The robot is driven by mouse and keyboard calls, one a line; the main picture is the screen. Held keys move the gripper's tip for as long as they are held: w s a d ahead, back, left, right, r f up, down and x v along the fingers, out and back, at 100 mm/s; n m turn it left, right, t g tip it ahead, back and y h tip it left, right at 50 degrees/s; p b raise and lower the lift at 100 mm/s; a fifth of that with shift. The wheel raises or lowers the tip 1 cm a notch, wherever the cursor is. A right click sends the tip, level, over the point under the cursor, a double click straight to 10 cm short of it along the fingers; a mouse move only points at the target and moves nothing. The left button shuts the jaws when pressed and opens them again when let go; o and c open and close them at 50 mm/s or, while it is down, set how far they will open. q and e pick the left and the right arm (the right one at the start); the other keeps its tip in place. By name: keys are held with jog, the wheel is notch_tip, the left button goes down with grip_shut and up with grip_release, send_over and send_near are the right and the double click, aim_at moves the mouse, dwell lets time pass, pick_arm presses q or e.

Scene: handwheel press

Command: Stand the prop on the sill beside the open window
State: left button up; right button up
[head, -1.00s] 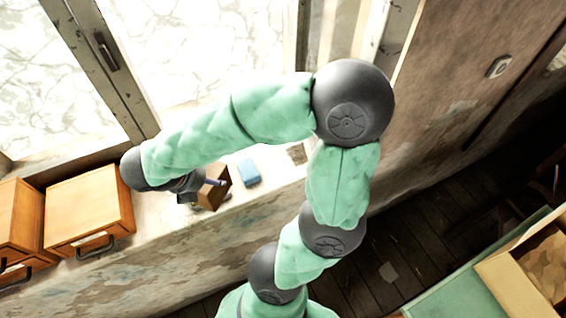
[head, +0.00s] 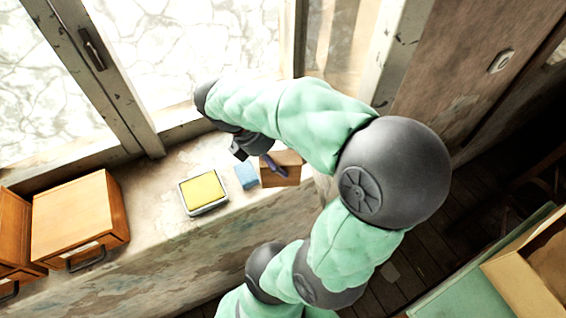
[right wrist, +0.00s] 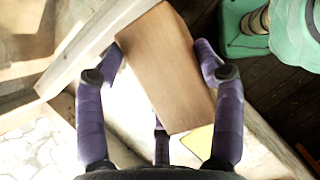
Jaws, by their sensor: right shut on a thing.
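A brown wooden block (head: 291,167), which I take to be the prop, is at the right end of the window sill (head: 150,190). My right gripper (head: 273,165) is shut on it. In the right wrist view the block (right wrist: 158,70) sits between purple fingers and looks tilted. I cannot tell whether it touches the sill. The window (head: 180,60) stands behind the sill, with a dark handle on its frame. My left gripper is not in view.
A blue block (head: 246,176) is just left of the held block. A yellow pad in a metal tray (head: 207,209) lies further left. Wooden drawer boxes (head: 75,220) fill the sill's left end. Bare sill shows between boxes and tray. An open cardboard box (head: 520,275) is at lower right.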

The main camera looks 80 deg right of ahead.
jog(key=shift+s+d, duration=0.15)
jog(key=shift+d, duration=0.05)
jog(key=shift+w+d+f+p, duration=0.2)
jog(key=shift+w+d+f, duration=0.25)
jog(key=shift+d+f, duration=1.75)
jog(key=shift+w+d+f+p, duration=0.15)
jog(key=shift+w+d+f, duration=0.25)
jog(key=shift+d+f, duration=1.85)
jog(key=shift+w+d+f+p, duration=0.2)
jog(key=shift+w+d+f, duration=0.25)
jog(key=shift+d+f, duration=1.75)
jog(key=shift+r, duration=0.2)
jog(key=shift+f, duration=0.2)
jog(key=o, duration=1.4)
